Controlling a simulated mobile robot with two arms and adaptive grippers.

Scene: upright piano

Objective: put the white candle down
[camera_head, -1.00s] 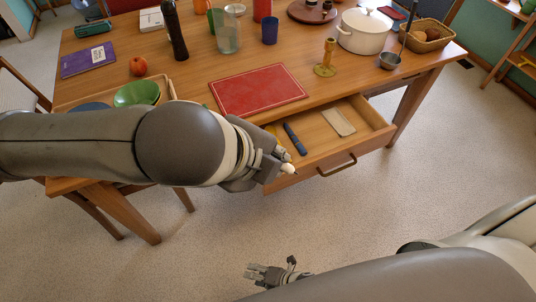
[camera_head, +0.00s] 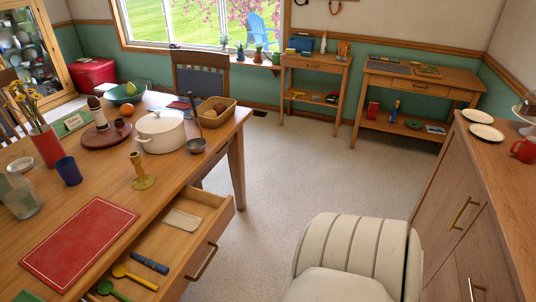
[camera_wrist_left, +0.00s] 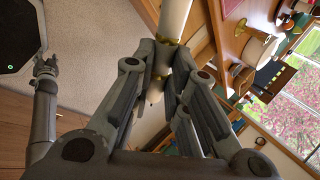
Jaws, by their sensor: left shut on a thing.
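In the left wrist view, my left gripper (camera_wrist_left: 160,70) is shut on the white candle (camera_wrist_left: 174,18), a pale stick that passes between the fingers. Its tip shows just past them, and gold-coloured bands are on or beside it. Neither of my grippers shows in the head view. My right gripper (camera_wrist_left: 45,64) shows small at the left of the left wrist view, its fingers apart and empty. A brass-yellow candlestick (camera_head: 142,176) stands upright on the table (camera_head: 120,205), near the edge above the open drawer (camera_head: 205,212).
The drawer holds spoons, a dark blue object (camera_head: 149,263) and a pale flat piece (camera_head: 183,219). A red mat (camera_head: 80,245), white pot (camera_head: 160,132), ladle (camera_head: 196,145) and basket (camera_head: 215,117) are on the table.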

